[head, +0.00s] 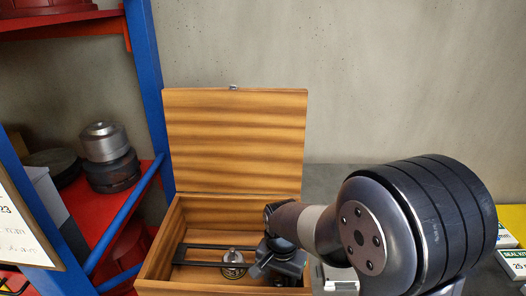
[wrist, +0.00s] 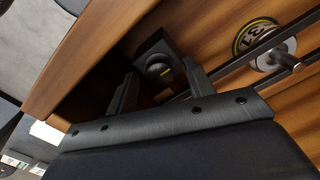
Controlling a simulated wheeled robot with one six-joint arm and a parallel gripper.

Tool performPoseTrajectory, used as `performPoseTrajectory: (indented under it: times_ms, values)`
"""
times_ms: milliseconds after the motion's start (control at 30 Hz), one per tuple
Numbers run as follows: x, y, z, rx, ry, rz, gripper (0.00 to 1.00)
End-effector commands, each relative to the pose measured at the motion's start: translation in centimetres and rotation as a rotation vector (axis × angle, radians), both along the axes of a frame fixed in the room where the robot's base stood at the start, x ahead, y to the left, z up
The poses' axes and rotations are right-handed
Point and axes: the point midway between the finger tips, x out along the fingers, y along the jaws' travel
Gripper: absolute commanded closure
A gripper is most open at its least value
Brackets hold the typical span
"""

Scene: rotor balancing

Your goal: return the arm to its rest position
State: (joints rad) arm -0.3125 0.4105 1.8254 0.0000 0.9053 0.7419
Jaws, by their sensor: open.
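My gripper (head: 283,268) is low over the right end of an open wooden box (head: 152,272), with my arm reaching in from the right. In the wrist view my gripper (wrist: 162,92) is open, its two fingers apart. A dark block with a round knob (wrist: 158,66) and a small yellow mark shows between and beyond the fingers; I cannot tell whether they touch it. A round metal piece with a stud (head: 233,262) sits by dark rails in the box. My arm hides the box's right side in the head view.
The raised lid (head: 235,140) stands behind the box. A red shelf with blue posts (head: 151,90) is close on the left, holding a metal cylinder (head: 103,142) on dark discs. Small labelled boxes (head: 514,262) lie at far right.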

Motion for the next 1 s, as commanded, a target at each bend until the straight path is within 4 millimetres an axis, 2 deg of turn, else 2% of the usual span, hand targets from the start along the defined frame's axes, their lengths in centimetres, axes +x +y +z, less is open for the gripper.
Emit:
performPoseTrajectory:
  times_ms: [1000]
  values:
    - [-0.06,0.05,0.07,0.000,0.002,0.813,0.50]
